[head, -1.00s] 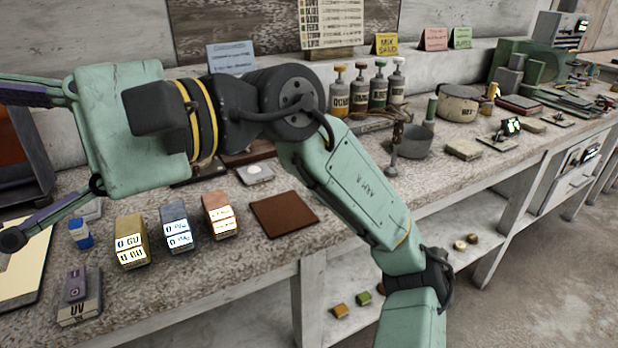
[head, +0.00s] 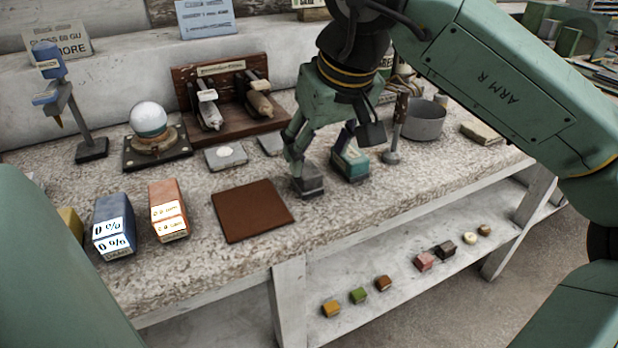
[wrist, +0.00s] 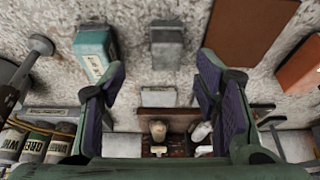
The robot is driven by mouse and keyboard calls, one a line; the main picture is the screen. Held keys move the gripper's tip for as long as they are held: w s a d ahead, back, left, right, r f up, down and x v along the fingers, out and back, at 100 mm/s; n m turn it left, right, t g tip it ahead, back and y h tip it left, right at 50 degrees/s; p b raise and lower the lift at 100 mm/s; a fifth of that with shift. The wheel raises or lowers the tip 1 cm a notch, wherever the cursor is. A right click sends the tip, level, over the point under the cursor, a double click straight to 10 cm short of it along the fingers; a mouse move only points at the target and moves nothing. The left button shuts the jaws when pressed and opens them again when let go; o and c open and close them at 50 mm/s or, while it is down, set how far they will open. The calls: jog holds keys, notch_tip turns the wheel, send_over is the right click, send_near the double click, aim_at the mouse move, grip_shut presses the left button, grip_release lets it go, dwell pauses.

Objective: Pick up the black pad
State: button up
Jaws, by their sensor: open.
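The black pad looks like a small dark grey block (head: 308,183) on the speckled bench, just right of a brown mat. It also shows in the wrist view (wrist: 167,45), ahead of the gap between the fingers. My gripper (head: 324,160) points down over the bench beside the pad, and its left finger partly overlaps the pad in the head view. In the wrist view my gripper (wrist: 164,76) is open with nothing between its fingers. I cannot tell its exact height above the pad.
A teal block (head: 352,163) stands close to the right of the pad. The brown mat (head: 252,210) lies left, with orange (head: 168,212) and blue (head: 113,226) labelled blocks beyond. A grey pot (head: 423,120) stands right. The bench's front strip is clear.

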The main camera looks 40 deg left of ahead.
aim_at(308, 169)
jog(key=x, duration=0.6)
jog(key=shift+s+a, duration=0.25)
jog(key=shift+s, duration=0.1)
jog(key=c, duration=1.1)
